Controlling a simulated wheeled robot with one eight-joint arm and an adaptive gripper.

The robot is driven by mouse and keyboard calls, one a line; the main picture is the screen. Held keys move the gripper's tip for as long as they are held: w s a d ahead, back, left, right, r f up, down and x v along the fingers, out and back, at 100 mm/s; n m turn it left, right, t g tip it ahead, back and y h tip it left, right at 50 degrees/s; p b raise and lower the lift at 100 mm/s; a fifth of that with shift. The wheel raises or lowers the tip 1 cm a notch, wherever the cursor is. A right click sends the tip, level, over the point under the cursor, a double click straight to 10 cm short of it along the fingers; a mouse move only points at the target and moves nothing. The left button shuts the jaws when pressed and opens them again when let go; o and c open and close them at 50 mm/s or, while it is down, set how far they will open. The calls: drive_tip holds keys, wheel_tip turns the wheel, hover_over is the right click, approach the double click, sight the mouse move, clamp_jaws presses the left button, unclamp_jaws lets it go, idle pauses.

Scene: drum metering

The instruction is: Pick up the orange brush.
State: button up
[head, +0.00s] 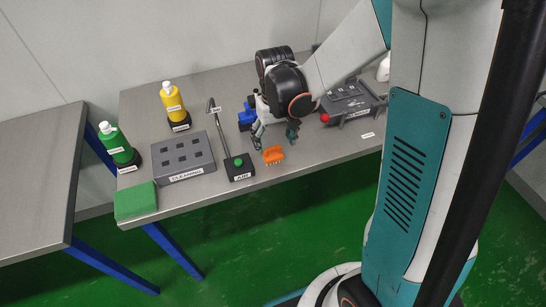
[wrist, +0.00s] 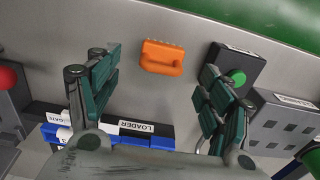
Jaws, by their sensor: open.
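The orange brush (head: 273,155) lies on the grey table near its front edge, just right of the black air unit with a green button. In the wrist view the orange brush (wrist: 162,57) lies flat beyond the fingertips, between the two fingers' lines. My gripper (head: 274,136) is open and empty, pointing down just behind the brush. In the wrist view my gripper (wrist: 157,85) shows its green-padded fingers spread wide, apart from the brush. The brush is fully visible there.
The air unit (head: 239,167) stands close left of the brush, with a tall thin arm. The grey cleaning block (head: 184,157), green sponge (head: 135,200) and yellow bottle (head: 174,103) are further left. A blue loader (wrist: 130,132) lies under the gripper. A grey device with a red knob (head: 325,118) is right.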

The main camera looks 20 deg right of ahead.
sight(273, 147)
wheel_tip(273, 147, down, 5)
drive_tip(key=shift+w+a+f+b, duration=0.1)
drive_tip(key=shift+w+a+b, duration=0.05)
drive_tip(key=shift+b, duration=1.05)
drive_tip(key=c, duration=1.2)
drive_tip(key=shift+c, duration=0.3)
wheel_tip(273, 147, up, 20)
drive_tip(key=p, duration=0.6)
drive_tip(key=shift+p, duration=0.3)
